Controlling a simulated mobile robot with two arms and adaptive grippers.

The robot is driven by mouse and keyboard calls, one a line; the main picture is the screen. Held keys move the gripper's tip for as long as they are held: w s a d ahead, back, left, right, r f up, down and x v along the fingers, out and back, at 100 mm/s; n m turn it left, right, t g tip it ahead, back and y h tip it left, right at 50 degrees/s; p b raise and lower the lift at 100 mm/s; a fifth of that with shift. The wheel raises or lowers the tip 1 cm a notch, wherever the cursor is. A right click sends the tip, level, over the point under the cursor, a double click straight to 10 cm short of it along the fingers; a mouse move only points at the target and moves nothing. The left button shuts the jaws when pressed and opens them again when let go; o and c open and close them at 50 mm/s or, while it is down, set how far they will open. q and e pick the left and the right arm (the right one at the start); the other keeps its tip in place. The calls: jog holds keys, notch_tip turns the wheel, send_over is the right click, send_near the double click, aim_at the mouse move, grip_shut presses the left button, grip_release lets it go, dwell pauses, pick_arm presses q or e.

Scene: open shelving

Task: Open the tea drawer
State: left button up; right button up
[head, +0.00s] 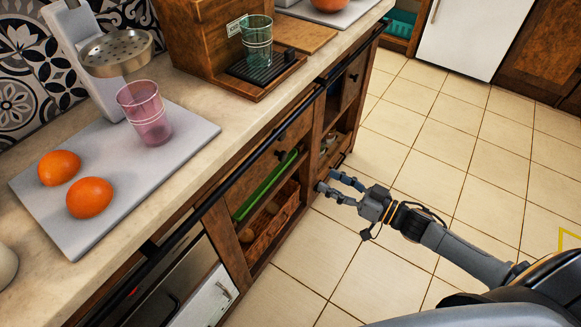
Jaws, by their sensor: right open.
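A wooden drawer front (262,170) with a dark round knob (281,155) sits under the counter. A second wooden front (350,82) with a dark knob (354,77) is farther along the same cabinet. Both look closed, and I see no label telling which is the tea drawer. My right gripper (326,181) comes in from the right, in front of the lower cabinet. Its fingers are apart with nothing between them, pointing left toward the cabinet. I cannot tell whether a fingertip touches the wood. My left gripper is not in view.
Open shelves under the drawers hold a green tray (267,185) and a basket (273,222). On the counter (215,110) are a pink glass (146,112), oranges (89,197) on a grey board, and a wooden dispenser with a green glass (257,42). Tiled floor is clear.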

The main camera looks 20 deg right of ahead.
aim_at(285, 158)
jog(key=b+x, duration=0.1)
jog(key=x, duration=1.1)
jog(key=shift+a+r, duration=0.15)
jog(key=shift+w+a, duration=0.35)
jog(key=shift+w, duration=0.05)
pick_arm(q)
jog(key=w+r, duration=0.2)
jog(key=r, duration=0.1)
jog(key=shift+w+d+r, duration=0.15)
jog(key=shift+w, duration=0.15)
pick_arm(e)
grip_shut()
